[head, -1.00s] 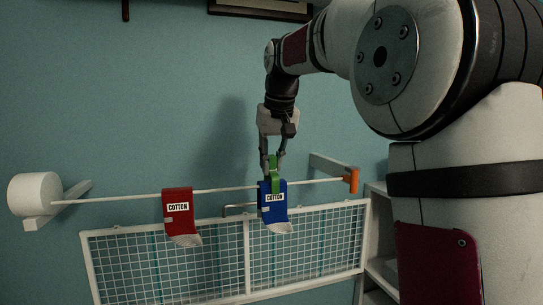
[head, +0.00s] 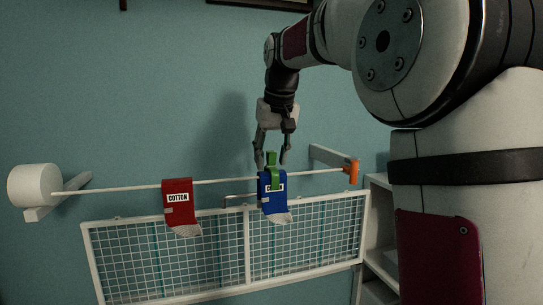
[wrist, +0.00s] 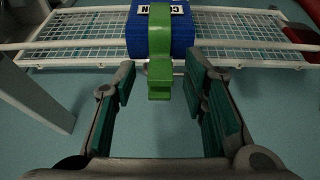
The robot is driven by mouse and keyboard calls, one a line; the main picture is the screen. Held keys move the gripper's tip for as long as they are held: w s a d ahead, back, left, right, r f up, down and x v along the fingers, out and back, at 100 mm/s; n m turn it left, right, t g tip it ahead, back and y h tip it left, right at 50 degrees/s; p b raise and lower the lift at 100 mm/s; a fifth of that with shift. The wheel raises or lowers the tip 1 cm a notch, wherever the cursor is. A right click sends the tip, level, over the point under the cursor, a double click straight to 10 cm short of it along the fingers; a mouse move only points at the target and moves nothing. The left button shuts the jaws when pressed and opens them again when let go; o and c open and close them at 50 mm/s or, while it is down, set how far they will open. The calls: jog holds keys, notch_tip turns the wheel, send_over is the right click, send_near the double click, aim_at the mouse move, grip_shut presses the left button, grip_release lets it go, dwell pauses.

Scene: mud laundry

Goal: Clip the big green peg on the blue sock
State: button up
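The blue sock (head: 275,205) hangs folded over the thin white rod (head: 120,188) in the head view. The green peg (head: 273,174) sits astride the top of the sock and partly covers its COTTON label. In the wrist view the peg (wrist: 160,70) stands on the blue sock (wrist: 180,34), with its handle towards my gripper. My gripper (head: 272,155) points down just above the peg and is open. In the wrist view my gripper's fingers (wrist: 162,85) are spread on both sides of the peg's handle, with gaps, and hold nothing.
A red sock (head: 178,200) hangs on the rod to the left. The rod runs from a white round end piece (head: 35,185) to an orange end piece (head: 352,172). A white wire rack (head: 205,255) is below, with white shelves (head: 380,265) at right.

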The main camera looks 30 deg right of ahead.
jog(key=v, duration=1.2)
jog(key=s+a+f+b, duration=0.1)
jog(key=s+a+f, duration=0.3)
jog(key=s+f, duration=0.3)
jog(key=s+a+f+n+b, duration=0.1)
jog(key=s+a+f, duration=0.3)
jog(key=s+f, duration=0.3)
jog(key=s+a+f+n+t+y+b, duration=0.1)
jog(key=s+a+f, duration=0.3)
jog(key=f, duration=1)
jog(key=s, duration=0.3)
jog(key=shift+s+a, duration=0.25)
jog(key=shift+s, duration=0.15)
jog(key=shift+f, duration=0.1)
